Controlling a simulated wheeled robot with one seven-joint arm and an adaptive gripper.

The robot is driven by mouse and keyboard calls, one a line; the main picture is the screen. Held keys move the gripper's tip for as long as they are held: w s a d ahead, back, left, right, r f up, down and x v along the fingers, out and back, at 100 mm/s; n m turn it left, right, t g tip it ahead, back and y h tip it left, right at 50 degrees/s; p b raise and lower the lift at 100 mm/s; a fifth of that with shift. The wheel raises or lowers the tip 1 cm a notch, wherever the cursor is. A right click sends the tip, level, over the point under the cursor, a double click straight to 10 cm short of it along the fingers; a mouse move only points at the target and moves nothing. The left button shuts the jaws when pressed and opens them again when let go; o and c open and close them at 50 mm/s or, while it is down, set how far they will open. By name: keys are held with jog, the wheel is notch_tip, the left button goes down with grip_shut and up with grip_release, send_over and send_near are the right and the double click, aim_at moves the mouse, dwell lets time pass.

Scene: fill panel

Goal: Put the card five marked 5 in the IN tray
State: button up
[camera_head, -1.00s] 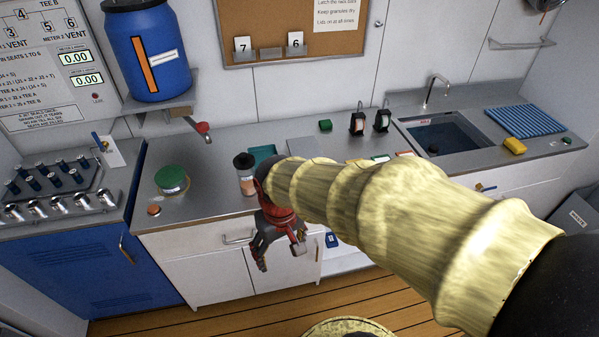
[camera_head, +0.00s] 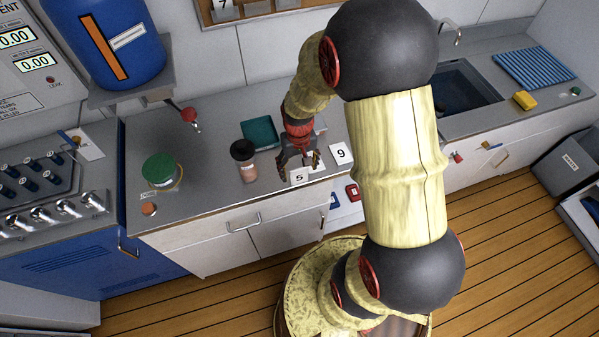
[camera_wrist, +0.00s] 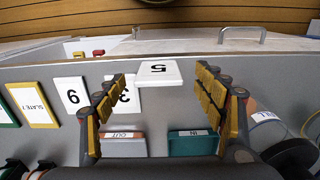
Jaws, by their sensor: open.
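The white card five (camera_head: 299,176) lies near the front edge of the counter. In the wrist view the card (camera_wrist: 158,73), its 5 upside down, sits between my fingertips, with a gap on each side. My gripper (camera_head: 297,163) is open and empty, pointing down just above the card; its two fingers also show in the wrist view (camera_wrist: 160,78). The teal IN tray (camera_head: 260,133) is further back on the counter, left of my gripper. In the wrist view the tray (camera_wrist: 192,145) shows its IN label and lies low, near my right-hand finger.
Card 3 (camera_wrist: 128,97) lies beside card five, partly behind a finger. Card 9 (camera_head: 341,154) lies to the right. The OUT tray (camera_wrist: 125,147) is beside the IN tray. A dark-lidded jar (camera_head: 243,158) stands left of my gripper.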

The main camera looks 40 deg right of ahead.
aim_at(299, 183)
jog(key=f, duration=0.3)
jog(key=f+b, duration=0.1)
jog(key=f, duration=0.2)
jog(key=shift+w+d+f, duration=0.15)
jog(key=shift+w+f, duration=0.05)
jog(key=shift+f, duration=0.2)
jog(key=shift+c, duration=0.8)
jog(key=shift+r, duration=0.1)
jog(key=c, duration=1.1)
jog(key=shift+c, duration=0.5)
